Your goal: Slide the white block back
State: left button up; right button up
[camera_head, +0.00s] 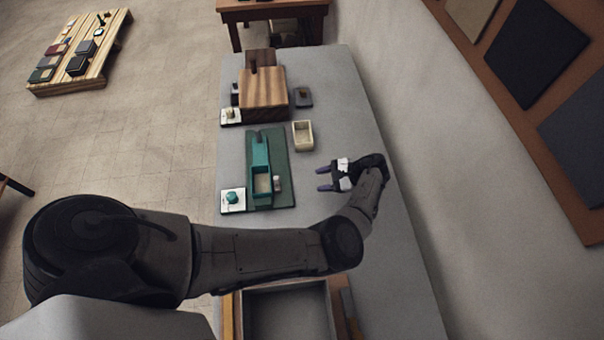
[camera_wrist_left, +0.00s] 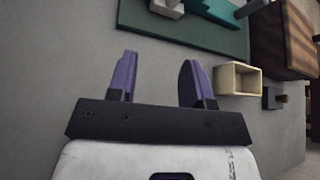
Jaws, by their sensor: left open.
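A small whitish block (camera_head: 277,183) sits on the dark green mat (camera_head: 284,150), beside the teal box with an open compartment (camera_head: 258,158). What looks like the same white block (camera_wrist_left: 166,8) is cut off by the top edge of the left wrist view. My left gripper (camera_head: 321,179) is open and empty, to the right of the block and apart from it. Its purple fingers (camera_wrist_left: 158,72) point toward the mat, with bare grey table between them. My right gripper is not in view.
A cream open box (camera_head: 302,136) stands just off the mat. A striped wooden block (camera_head: 263,93) and a small dark piece (camera_head: 303,96) are farther up the grey table (camera_head: 345,110). A white tile with a teal piece (camera_head: 233,200) lies left of the mat. An open drawer or tray (camera_head: 287,312) is at the bottom.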

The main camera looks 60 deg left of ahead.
aim_at(277, 182)
pick_arm(q)
jog(key=s+a+f+m, duration=0.1)
jog(key=s+a, duration=0.2)
jog(key=s+a+f+m+y+p, duration=0.1)
jog(key=s+a+m, duration=0.1)
jog(key=s+a, duration=0.1)
jog(key=s+a+f+m+p, duration=0.1)
jog(key=s+a, duration=0.2)
jog(key=s, duration=0.1)
jog(key=shift+a+f+g, duration=0.25)
jog(key=shift+a+g, duration=0.05)
jog(key=shift+a, duration=0.1)
jog(key=shift+c, duration=0.2)
jog(key=shift+c, duration=1.4)
grip_shut()
jog(key=shift+w, duration=0.1)
